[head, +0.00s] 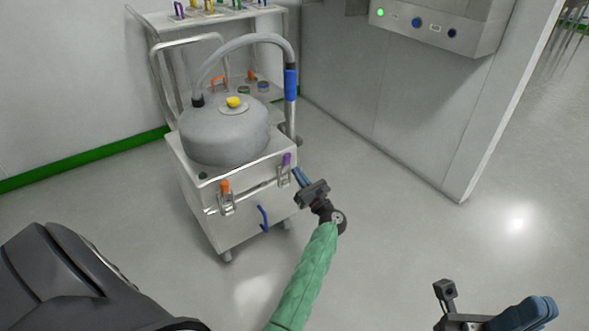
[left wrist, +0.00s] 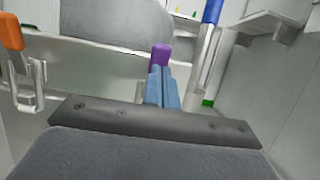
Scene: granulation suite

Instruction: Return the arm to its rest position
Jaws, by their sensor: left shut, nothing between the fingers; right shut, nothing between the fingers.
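My left arm in its green sleeve reaches up from the bottom middle of the head view. Its gripper (head: 299,176) has slim blue fingers, shut and empty, beside the right front corner of the steel cart. In the left wrist view the closed fingers (left wrist: 162,88) point at a purple-tipped clamp (left wrist: 161,54); whether they touch it I cannot tell. That purple clamp handle (head: 286,159) is also in the head view, just above and left of the fingers. My right gripper (head: 524,313) is at the bottom right, blue-fingered, shut and empty, partly cut off by the frame.
The wheeled cart (head: 190,192) carries a grey domed vessel (head: 222,138) with a hose (head: 245,38) and an orange-tipped clamp (head: 225,187). A blue handle (head: 263,217) is on its front. A control box (head: 445,22) hangs at upper right. Floor right of the cart is clear.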

